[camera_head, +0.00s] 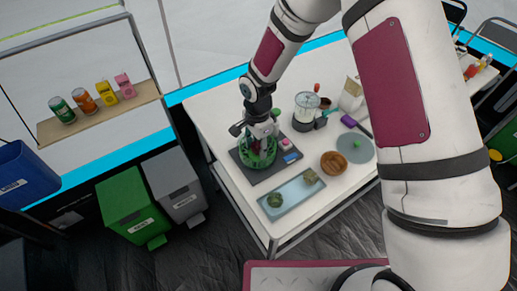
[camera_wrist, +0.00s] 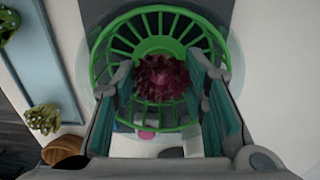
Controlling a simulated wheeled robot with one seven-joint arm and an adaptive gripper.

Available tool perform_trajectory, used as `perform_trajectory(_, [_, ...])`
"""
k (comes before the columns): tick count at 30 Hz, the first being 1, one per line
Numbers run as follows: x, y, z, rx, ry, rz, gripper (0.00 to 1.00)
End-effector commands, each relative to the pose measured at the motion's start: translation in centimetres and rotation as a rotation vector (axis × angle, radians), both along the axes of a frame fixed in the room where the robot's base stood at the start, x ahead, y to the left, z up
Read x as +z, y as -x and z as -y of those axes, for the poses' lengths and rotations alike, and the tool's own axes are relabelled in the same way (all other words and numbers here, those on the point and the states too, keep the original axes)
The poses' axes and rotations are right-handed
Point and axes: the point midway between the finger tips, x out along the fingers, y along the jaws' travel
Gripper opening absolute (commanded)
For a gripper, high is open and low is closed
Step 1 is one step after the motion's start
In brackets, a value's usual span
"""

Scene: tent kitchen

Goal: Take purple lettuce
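The purple lettuce (camera_wrist: 163,77) lies in a round green basket (camera_wrist: 112,44) in the wrist view. My gripper (camera_wrist: 164,82) reaches down into the basket, with one finger on each side of the lettuce. The fingers are spread apart; whether either one touches the lettuce I cannot tell. In the head view my gripper (camera_head: 262,130) is over the green basket (camera_head: 258,155), which stands on a dark board on the white table. The lettuce is hidden in that view.
A pale blue tray (camera_head: 283,203) holds two green vegetables. A brown bowl (camera_head: 334,163), a grey round plate (camera_head: 364,143) and a clear blender-like container (camera_head: 306,108) are to the right. Green (camera_head: 132,203) and grey (camera_head: 173,180) bins stand left of the table.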

Motion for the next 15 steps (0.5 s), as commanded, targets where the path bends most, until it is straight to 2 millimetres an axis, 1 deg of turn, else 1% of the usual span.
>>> perform_trajectory(1, [0.0, 0.0, 0.0, 0.000, 0.000, 0.000, 0.23])
perform_trajectory(2, [0.0, 0.0, 0.0, 0.000, 0.000, 0.000, 0.18])
perform_trajectory(8, [0.2, 0.0, 0.0, 0.000, -0.001, 0.001, 0.18])
perform_trajectory(15, [2.2, 0.0, 0.0, -0.001, 0.000, 0.002, 0.18])
